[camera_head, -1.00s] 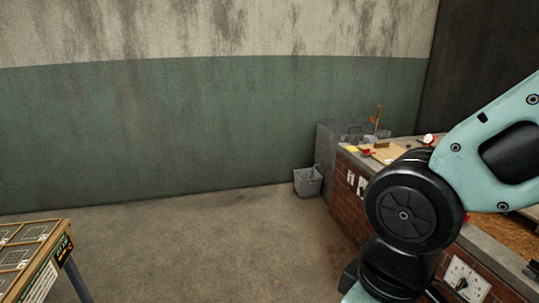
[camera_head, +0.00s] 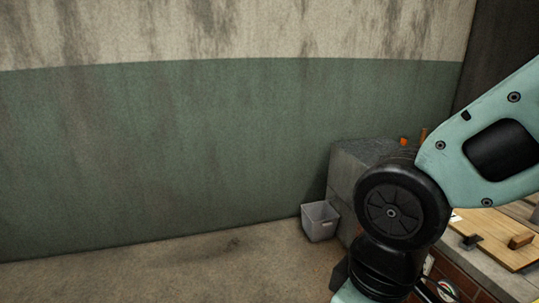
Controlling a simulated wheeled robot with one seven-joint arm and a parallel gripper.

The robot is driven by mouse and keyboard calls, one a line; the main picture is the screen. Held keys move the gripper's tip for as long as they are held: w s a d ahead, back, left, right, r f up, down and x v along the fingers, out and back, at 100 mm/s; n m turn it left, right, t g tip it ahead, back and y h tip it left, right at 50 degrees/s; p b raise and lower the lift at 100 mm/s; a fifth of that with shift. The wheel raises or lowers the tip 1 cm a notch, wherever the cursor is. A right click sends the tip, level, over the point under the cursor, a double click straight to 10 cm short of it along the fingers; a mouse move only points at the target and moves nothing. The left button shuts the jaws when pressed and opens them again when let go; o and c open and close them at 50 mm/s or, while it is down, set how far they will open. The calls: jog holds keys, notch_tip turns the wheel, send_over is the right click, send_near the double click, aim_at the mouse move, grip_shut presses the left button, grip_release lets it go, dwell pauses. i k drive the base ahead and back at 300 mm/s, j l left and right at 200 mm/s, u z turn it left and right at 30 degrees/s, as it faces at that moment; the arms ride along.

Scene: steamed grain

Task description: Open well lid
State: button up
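My arm crosses the right side of the view, and my gripper is outside the picture.
A brick counter (camera_head: 479,257) with a wooden board (camera_head: 500,236) is at the lower right, partly behind my arm. The green and cream wall (camera_head: 180,150) closes the back. The floor at lower left is clear.

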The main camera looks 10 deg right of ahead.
aim_at(368, 153)
jog(key=i, duration=2)
jog(key=i+j+z, duration=0.1)
jog(key=i+z, duration=0.25)
jog(key=i, duration=0.25)
jog(key=i+j+z, duration=0.35)
jog(key=i, duration=0.2)
jog(key=i+j+z, duration=0.35)
jog(key=i, duration=0.2)
